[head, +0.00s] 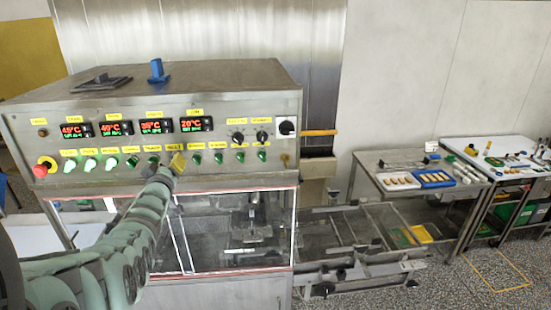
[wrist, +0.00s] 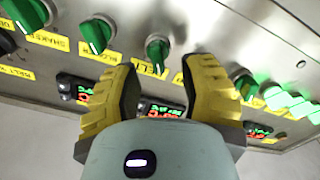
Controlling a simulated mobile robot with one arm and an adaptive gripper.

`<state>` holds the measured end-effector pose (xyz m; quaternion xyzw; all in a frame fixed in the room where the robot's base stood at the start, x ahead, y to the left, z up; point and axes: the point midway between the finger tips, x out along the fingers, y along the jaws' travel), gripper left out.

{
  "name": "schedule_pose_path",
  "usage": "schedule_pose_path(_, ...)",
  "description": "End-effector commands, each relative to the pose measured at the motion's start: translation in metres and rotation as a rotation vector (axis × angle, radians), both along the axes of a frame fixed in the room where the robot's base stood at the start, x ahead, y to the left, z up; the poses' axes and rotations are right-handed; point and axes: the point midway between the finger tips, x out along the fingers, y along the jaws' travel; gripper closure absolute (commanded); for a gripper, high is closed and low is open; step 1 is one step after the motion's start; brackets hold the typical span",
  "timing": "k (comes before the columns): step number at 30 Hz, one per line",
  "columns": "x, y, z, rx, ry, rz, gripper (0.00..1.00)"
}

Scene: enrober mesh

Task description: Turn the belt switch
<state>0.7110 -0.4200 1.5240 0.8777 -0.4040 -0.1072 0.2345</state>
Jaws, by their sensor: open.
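The belt switch (wrist: 157,48) is a green knob on the steel control panel (head: 60,113), with a yellow label partly hidden between my fingers in the wrist view. In that view its grip bar stands nearly upright in the picture. My gripper (wrist: 159,68) has two yellow fingers, open and empty, with the tips to either side just short of the knob. I see no clear contact. In the head view my gripper (head: 177,161) is at the panel's lower row and hides the belt switch there.
Similar green knobs flank it, including the blower knob (wrist: 95,36). A red emergency button (head: 41,170) is at the panel's left end. Lit temperature displays (head: 113,128) sit above the row. A mesh conveyor (head: 345,240) and side tables (head: 380,160) lie to the right.

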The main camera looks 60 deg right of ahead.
Motion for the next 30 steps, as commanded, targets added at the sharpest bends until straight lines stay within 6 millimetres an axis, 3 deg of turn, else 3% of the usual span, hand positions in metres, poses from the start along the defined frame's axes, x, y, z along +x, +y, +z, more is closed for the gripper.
schedule_pose_path(10,0.013,-0.022,-0.002,0.0,-0.002,-0.008,0.59)
schedule_pose_path(26,0.017,-0.027,0.0,-0.001,0.001,-0.006,0.59)
schedule_pose_path(27,0.017,-0.027,0.0,-0.001,0.001,-0.006,0.53)
schedule_pose_path(30,0.017,-0.026,0.0,0.0,0.001,-0.005,0.64)
